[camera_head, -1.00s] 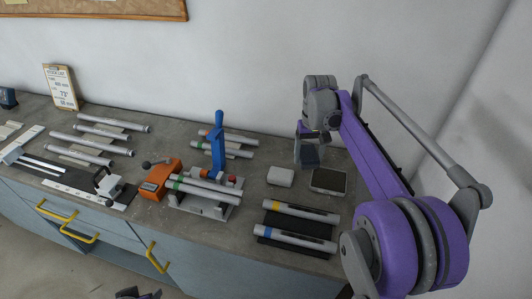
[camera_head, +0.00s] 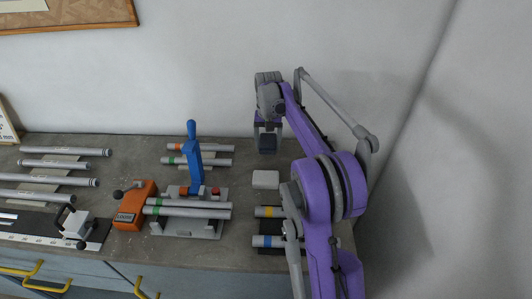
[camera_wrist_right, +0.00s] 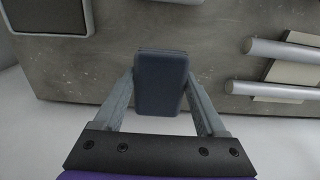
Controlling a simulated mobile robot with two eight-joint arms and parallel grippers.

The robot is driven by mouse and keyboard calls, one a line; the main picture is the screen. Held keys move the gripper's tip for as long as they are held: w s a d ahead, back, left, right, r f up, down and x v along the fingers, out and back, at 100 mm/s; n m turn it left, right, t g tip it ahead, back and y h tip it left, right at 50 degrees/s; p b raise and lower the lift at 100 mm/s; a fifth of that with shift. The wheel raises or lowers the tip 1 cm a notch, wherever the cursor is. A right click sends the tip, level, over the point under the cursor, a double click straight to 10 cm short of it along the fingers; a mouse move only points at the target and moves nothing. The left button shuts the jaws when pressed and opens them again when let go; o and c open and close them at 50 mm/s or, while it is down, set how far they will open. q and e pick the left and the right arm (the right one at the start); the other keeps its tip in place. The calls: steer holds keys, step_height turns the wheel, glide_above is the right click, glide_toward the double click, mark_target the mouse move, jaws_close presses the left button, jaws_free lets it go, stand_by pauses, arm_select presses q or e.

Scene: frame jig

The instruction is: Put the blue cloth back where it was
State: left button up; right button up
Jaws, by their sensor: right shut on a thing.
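The blue cloth (camera_head: 267,144) is a dark blue, folded block in the head view, near the back edge of the bench by the wall. My right gripper (camera_head: 267,132) is shut on it and points down. In the right wrist view the cloth (camera_wrist_right: 161,84) sits between the two fingers of the right gripper (camera_wrist_right: 160,76). It appears held above the bench's edge; the exact height cannot be told. A dark, light-rimmed tray (camera_wrist_right: 48,14) shows at the wrist view's upper left; my arm hides it in the head view. My left gripper is out of view.
A white box (camera_head: 265,180) stands in front of the cloth. Tubes with yellow (camera_head: 268,212) and blue (camera_head: 265,241) bands lie at the right front. A jig with a blue lever (camera_head: 194,160), an orange unit (camera_head: 134,204) and several grey tubes (camera_head: 62,165) fill the left.

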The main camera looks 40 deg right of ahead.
mark_target(267, 158)
steer(key=shift+w+f, duration=0.1)
steer(key=shift+f, duration=2.1)
steer(key=shift+f, duration=0.2)
steer(key=o, duration=1.4)
steer(key=shift+r, duration=0.1)
steer(key=shift+r, duration=0.3)
step_height(267, 158, up, 12)
steer(key=shift+f+p, duration=0.15)
steer(key=shift+p, duration=0.2)
